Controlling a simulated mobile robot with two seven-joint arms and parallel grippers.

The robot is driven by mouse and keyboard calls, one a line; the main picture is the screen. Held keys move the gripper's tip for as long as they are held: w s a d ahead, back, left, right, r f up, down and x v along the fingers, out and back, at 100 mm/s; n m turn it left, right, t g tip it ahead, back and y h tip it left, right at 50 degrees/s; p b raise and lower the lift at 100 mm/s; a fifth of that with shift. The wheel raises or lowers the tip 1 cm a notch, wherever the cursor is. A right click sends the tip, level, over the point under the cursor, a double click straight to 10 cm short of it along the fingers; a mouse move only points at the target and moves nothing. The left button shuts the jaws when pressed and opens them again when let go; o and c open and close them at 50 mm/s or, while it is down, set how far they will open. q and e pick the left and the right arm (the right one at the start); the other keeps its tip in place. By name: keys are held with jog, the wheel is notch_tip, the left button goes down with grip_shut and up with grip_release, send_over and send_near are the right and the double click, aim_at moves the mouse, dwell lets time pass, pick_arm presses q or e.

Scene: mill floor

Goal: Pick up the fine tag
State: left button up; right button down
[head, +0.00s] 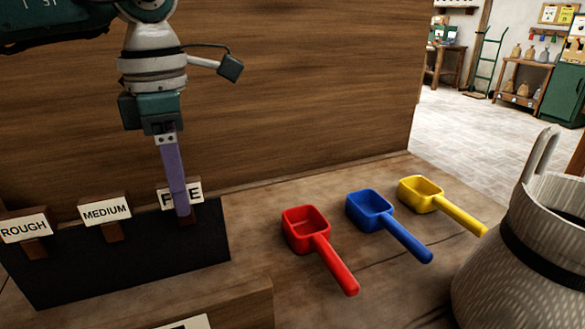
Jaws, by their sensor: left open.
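The fine tag (195,189) is a white plate with black letters on a brown wooden piece, at the right end of a row on a black board. My left gripper (182,212) points down in front of it, and its purple finger covers the middle of the lettering. Only one finger shows clearly. I cannot tell whether the finger touches the tag. The medium tag (105,210) and the rough tag (25,228) stand to the left in the same row. My right gripper is not in view.
A red scoop (305,228), a blue scoop (370,208) and a yellow scoop (420,193) lie on the wooden bench right of the board. A grey ribbed jug (500,275) stands at the front right. A wooden wall (300,90) rises behind the bench.

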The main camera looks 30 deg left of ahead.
pick_arm(q)
jog(key=shift+f, duration=0.15)
jog(key=shift+c, duration=0.2)
grip_shut()
